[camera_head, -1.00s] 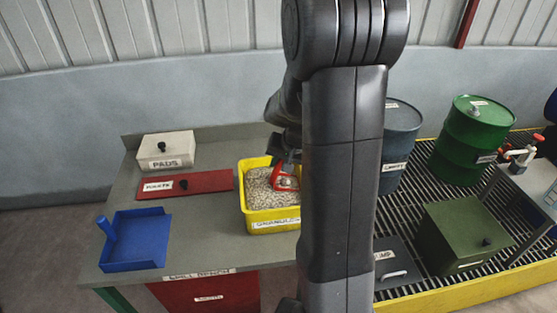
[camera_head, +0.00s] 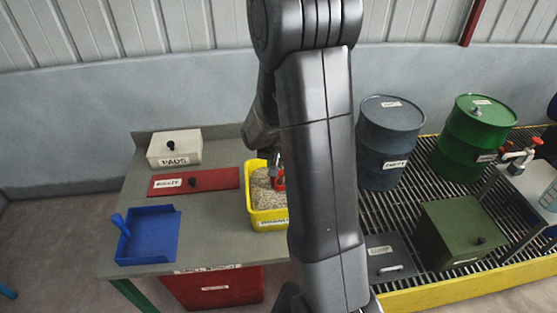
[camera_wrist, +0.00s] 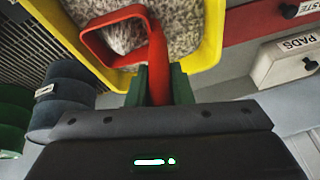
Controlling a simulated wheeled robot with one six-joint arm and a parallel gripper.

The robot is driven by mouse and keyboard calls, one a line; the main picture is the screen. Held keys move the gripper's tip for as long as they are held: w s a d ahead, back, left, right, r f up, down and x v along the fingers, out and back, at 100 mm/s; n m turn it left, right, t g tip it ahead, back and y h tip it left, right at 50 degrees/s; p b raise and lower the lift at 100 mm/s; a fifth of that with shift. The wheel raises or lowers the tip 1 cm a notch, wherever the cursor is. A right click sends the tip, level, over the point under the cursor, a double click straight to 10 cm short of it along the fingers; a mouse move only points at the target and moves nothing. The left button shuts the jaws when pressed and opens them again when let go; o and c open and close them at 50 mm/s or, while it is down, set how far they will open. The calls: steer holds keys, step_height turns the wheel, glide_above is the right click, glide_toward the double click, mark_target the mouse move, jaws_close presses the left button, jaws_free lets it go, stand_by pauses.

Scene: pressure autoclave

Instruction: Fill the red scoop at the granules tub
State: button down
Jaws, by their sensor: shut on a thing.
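The yellow granules tub (camera_head: 253,210) stands on the grey bench and is filled with speckled pale granules (camera_head: 266,197). My arm hides its right part in the head view. My gripper (camera_wrist: 159,85) is shut on the handle of the red scoop (camera_wrist: 97,32). The scoop is over the tub's opening in the wrist view, with speckled granules showing within its red rim. I cannot tell whether those granules are in the scoop or in the tub below. In the head view only a small red part of the scoop (camera_head: 279,181) shows, near the granules.
A blue dustpan-like tray (camera_head: 150,240), a red lidded bin marked waste (camera_head: 215,179) and a white pads box (camera_head: 185,150) are on the bench. Right of my arm stand a grey drum (camera_head: 388,140), a green drum (camera_head: 470,140) and a green box (camera_head: 455,235) on a grating.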

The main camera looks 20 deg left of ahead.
steer(key=s+a+r+t+h, duration=0.1)
steer(key=s+a+r, duration=0.1)
steer(key=r, duration=0.7)
steer(key=shift+a+r+p, duration=0.35)
steer(key=shift+a+p, duration=0.1)
steer(key=shift+a, duration=0.3)
steer(key=shift+s+f, duration=0.1)
stand_by(0.4)
